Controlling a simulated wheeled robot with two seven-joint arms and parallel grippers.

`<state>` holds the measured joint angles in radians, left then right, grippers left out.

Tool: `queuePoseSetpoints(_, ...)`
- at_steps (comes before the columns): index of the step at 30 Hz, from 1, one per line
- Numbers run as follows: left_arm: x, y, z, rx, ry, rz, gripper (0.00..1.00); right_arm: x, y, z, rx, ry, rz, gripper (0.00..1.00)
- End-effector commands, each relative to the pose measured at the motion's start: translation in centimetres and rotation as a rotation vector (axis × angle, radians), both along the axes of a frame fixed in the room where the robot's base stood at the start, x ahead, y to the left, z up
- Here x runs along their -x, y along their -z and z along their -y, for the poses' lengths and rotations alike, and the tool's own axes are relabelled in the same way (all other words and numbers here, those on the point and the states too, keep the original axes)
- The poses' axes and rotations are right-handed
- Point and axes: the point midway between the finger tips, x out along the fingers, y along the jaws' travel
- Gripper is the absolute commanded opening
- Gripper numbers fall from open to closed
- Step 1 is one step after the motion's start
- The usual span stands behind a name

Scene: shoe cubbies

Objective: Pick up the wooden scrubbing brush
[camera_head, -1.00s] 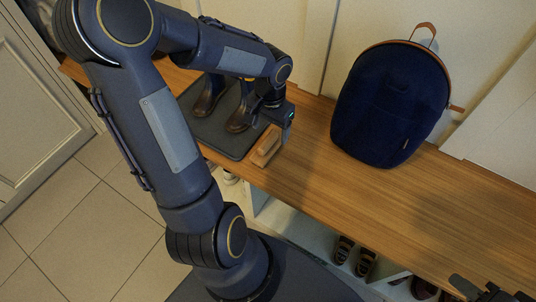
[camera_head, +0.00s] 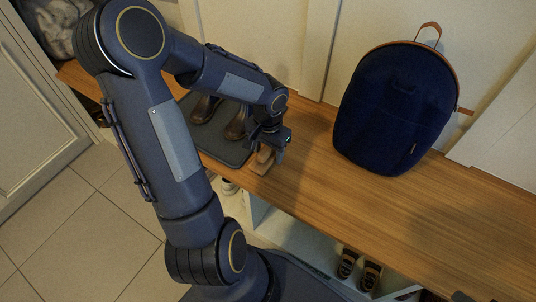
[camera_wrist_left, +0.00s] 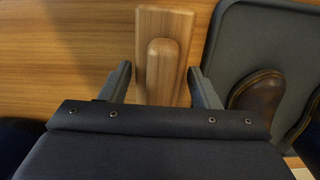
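The wooden scrubbing brush (camera_head: 263,160) lies on the wooden bench top, beside the dark boot tray. In the left wrist view the brush (camera_wrist_left: 163,55) shows as a pale block with a rounded raised grip, pointing into the gap between my fingers. My left gripper (camera_head: 269,150) is right at the brush and hides part of it in the head view. Its two fingers (camera_wrist_left: 160,88) are open, one on each side of the brush, with visible gaps. Only a small dark part of my right gripper (camera_head: 460,297) shows at the bottom right edge of the head view.
The dark tray (camera_head: 226,151) with brown boots (camera_head: 236,124) lies close beside the brush. A navy backpack (camera_head: 393,108) stands on the bench to the right. Shoes (camera_head: 370,274) sit in the cubbies below. The bench between brush and backpack is clear.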

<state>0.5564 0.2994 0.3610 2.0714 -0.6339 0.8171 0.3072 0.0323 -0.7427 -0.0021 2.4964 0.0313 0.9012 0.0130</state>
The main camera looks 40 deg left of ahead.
Motion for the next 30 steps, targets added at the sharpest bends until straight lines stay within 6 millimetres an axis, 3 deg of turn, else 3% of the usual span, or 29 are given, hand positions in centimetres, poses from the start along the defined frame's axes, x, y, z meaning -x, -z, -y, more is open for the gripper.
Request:
queuePoseSetpoints(1,0.0,0.0,0.0,0.0,0.0,0.0,0.49,0.0,0.0,0.0,0.0,0.0,0.0,0.36)
queuePoseSetpoints(8,0.0,0.0,0.0,0.0,0.0,0.0,0.22,0.0,0.0,0.0,0.0,0.0,0.0,0.36)
queuePoseSetpoints(20,0.0,-1.2,0.0,-0.001,0.0,0.001,0.21,0.0,-0.9,0.0,0.0,0.0,0.0,0.36)
queuePoseSetpoints(25,-0.1,-3.9,0.0,-0.001,0.0,0.003,0.21,0.0,-2.7,0.0,0.0,0.0,0.0,0.36)
queuePoseSetpoints(30,2.6,-6.9,0.2,-0.002,-0.003,0.004,0.21,0.0,-4.4,0.0,0.0,0.0,0.0,0.36)
